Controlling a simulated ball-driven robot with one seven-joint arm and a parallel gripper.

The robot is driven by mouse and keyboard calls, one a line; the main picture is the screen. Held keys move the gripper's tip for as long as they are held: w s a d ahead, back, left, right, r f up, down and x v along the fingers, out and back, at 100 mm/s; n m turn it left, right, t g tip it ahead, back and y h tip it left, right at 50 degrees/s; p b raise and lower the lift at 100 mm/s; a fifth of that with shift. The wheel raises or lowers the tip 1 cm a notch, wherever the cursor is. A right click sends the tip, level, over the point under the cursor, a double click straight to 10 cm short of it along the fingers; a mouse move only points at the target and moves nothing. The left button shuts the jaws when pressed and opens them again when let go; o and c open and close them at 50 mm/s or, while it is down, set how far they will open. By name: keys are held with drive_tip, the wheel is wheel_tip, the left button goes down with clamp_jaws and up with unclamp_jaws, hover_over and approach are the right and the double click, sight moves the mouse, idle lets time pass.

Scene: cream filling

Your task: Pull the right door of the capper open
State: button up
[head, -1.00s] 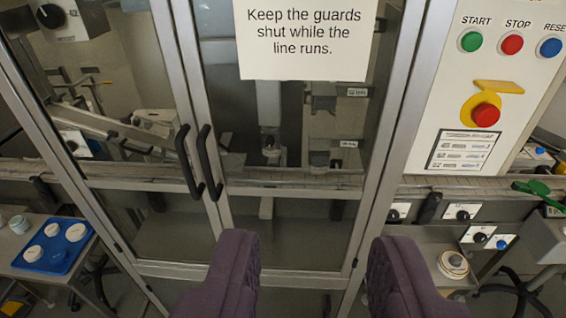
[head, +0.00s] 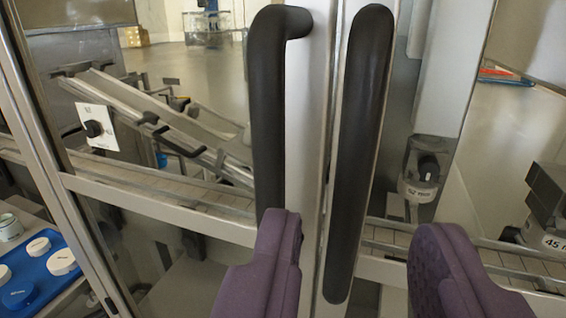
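The capper's right door (head: 393,268) has a black vertical bar handle (head: 361,150), seen close up in the middle of the view. The left door (head: 150,205) has a matching black handle (head: 268,120) just to its left. The two door frames stand side by side and look shut. My gripper (head: 352,235) is open, with purple padded fingers. Its left finger overlaps the lower end of the left handle in the picture. The right handle's lower part shows between the two fingers. I cannot tell whether either finger touches a handle.
Behind the glass are a slanted chute (head: 165,115), a conveyor (head: 210,190) and a dark knob on a white plate (head: 97,127). A blue tray (head: 50,268) with white lids lies at the lower left, outside the doors.

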sight(355, 190)
drive_tip(key=w, duration=0.6)
drive_tip(key=shift+w+d, duration=0.2)
drive_tip(key=shift+d, duration=0.1)
clamp_jaws()
